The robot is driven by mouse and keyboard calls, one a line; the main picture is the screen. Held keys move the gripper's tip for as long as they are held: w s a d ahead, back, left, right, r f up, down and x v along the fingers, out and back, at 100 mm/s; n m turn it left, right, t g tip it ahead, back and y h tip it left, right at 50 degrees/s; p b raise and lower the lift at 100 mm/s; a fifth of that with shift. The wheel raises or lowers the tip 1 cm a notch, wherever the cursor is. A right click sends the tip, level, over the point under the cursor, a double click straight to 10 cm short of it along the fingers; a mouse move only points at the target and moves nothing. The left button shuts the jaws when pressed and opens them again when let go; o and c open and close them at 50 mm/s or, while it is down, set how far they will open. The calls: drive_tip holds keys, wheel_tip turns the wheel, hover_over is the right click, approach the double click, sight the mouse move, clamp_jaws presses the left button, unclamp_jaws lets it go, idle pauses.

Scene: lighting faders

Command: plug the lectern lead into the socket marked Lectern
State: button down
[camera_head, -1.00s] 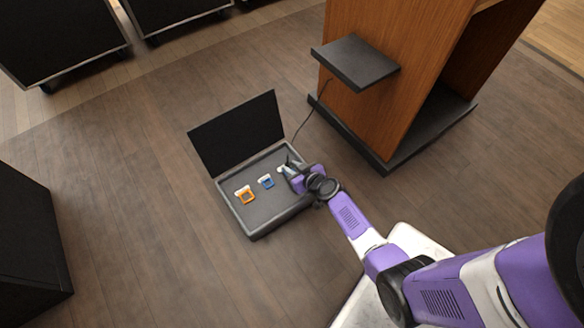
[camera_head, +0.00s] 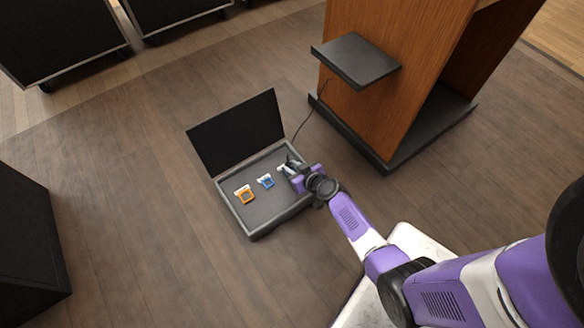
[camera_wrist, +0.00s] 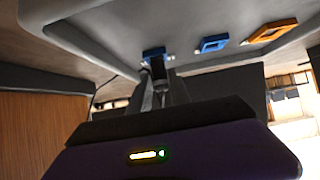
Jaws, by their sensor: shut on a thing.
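The open floor box (camera_head: 243,218) has a row of sockets: an orange one (camera_head: 244,194), a blue one (camera_head: 265,181) and a third at my gripper (camera_head: 287,167). In the wrist view the orange socket (camera_wrist: 272,32) and middle blue socket (camera_wrist: 213,44) look empty, and another blue socket (camera_wrist: 153,52) is straight ahead of my fingers. My gripper (camera_wrist: 158,92) is shut on the dark plug of the lectern lead (camera_wrist: 158,70). The plug overlaps the lower edge of that blue socket; I cannot tell whether it is seated. No socket marking is readable.
The lectern lead (camera_head: 305,118) runs from the wooden lectern (camera_head: 400,100) to the box. The lectern has a dark shelf (camera_head: 356,60) and a dark base. The box lid (camera_head: 237,132) stands raised behind the sockets. Black cases stand at the left.

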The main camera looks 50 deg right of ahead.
drive_tip(key=shift+s+f, duration=0.15)
drive_tip(key=shift+f, duration=0.05)
drive_tip(key=c, duration=1.1)
unclamp_jaws()
drive_tip(key=shift+r, duration=0.15)
drive_tip(key=p+v, duration=0.3)
drive_tip(key=v, duration=0.4)
drive_tip(key=shift+s+a+r, duration=0.1)
drive_tip(key=shift+s+r, duration=0.05)
drive_tip(key=shift+s, duration=0.1)
